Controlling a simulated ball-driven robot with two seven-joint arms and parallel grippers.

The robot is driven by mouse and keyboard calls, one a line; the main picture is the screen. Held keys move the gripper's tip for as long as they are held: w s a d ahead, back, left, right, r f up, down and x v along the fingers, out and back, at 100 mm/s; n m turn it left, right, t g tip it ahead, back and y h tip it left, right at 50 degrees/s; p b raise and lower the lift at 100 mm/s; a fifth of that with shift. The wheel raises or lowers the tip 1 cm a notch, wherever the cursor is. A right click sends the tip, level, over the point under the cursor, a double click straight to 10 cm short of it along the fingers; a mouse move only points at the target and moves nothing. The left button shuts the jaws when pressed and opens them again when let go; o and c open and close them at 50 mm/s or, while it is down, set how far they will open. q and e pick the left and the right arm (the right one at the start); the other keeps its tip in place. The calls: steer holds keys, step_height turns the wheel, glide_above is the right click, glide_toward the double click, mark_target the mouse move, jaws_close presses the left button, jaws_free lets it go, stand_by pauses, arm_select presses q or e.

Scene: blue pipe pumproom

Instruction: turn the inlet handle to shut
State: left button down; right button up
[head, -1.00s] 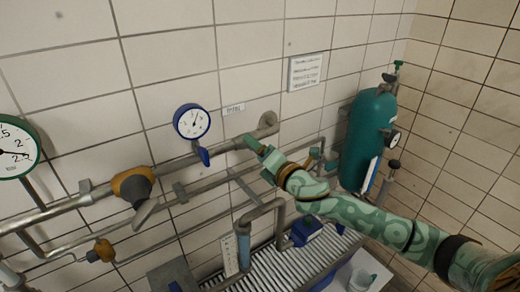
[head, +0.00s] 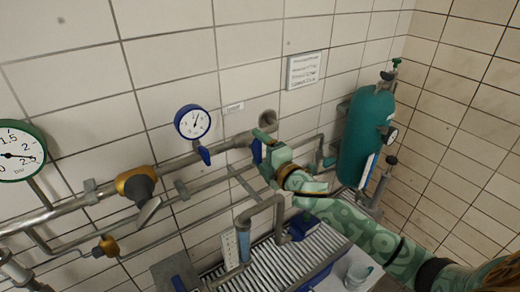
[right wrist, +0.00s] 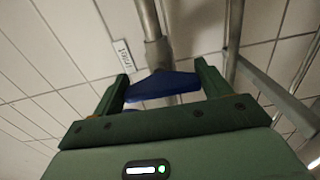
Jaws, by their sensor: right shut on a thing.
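The blue inlet handle (head: 257,151) sits on the grey wall pipe, right of the blue-rimmed gauge. In the right wrist view the handle (right wrist: 163,86) lies crosswise to the pipe (right wrist: 150,25). My right gripper (head: 263,154) is shut on the handle. In the right wrist view, the gripper's (right wrist: 160,88) two green fingers stand at either end of the handle. The small inlet label (right wrist: 124,55) shows beside the pipe; in the head view the label (head: 233,108) is on the tiles above it. My left gripper is not in view.
A blue-rimmed gauge (head: 192,122) with a blue lever (head: 204,155) below it is left of the handle. A yellow-bodied valve (head: 135,183) is farther left. A teal tank (head: 367,138) stands at right. A ribbed grey rack (head: 275,263) lies below my right arm.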

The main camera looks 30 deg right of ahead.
stand_by(0.4)
steer(key=o, duration=1)
steer(key=s+b, duration=0.1)
steer(key=s, duration=0.4)
steer(key=s+d+b, duration=0.1)
steer(key=s, duration=0.4)
steer(key=s+d+b, duration=0.1)
steer(key=s, duration=0.5)
steer(key=shift+d, duration=0.1)
